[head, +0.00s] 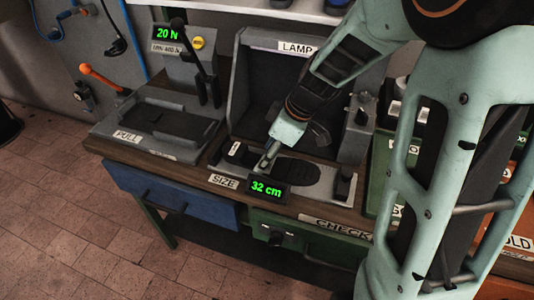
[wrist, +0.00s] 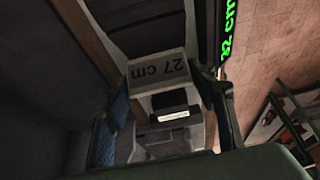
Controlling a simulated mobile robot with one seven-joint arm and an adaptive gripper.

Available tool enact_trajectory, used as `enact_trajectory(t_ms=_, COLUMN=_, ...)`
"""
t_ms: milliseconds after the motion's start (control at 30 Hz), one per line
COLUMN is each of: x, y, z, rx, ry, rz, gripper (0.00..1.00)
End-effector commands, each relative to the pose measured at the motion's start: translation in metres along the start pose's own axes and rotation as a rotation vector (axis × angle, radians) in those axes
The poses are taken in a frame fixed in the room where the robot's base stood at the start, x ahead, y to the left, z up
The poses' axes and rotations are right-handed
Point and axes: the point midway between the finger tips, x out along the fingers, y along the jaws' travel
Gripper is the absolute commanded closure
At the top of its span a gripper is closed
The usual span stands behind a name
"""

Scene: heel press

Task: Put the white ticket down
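My gripper (head: 267,160) points down at the SIZE gauge (head: 318,186), over its left part beside the dark sole-shaped pad (head: 298,171). In the wrist view a pale ticket marked "27 cm" (wrist: 164,70) sits between my two fingers, with a finger at each side of it, and my gripper looks shut on it. The print is upside down in that view. In the head view the ticket is too small to make out clearly. The gauge display (head: 267,189) reads 32 cm.
The LAMP booth (head: 270,80) stands behind the gauge. The PULL station (head: 160,120), with a 20 N display (head: 167,33) and a lever, is at the left. A blue drawer (head: 170,192) and a green CHECK drawer (head: 300,240) are below. My arm hides much of the right side.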

Motion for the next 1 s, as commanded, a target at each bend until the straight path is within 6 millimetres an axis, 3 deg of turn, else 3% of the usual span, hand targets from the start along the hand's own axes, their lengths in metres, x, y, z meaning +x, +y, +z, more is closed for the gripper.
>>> enact_trajectory(t_ms=467, x=-0.009, y=0.001, z=-0.002, rx=0.0, ry=0.001, rz=0.003, gripper=0.43)
enact_trajectory(t_ms=800, x=-0.081, y=0.002, z=-0.002, rx=0.0, ry=0.003, rz=0.006, gripper=0.43)
enact_trajectory(t_ms=1000, x=-0.112, y=0.001, z=-0.002, rx=0.0, ry=0.001, rz=0.004, gripper=0.43)
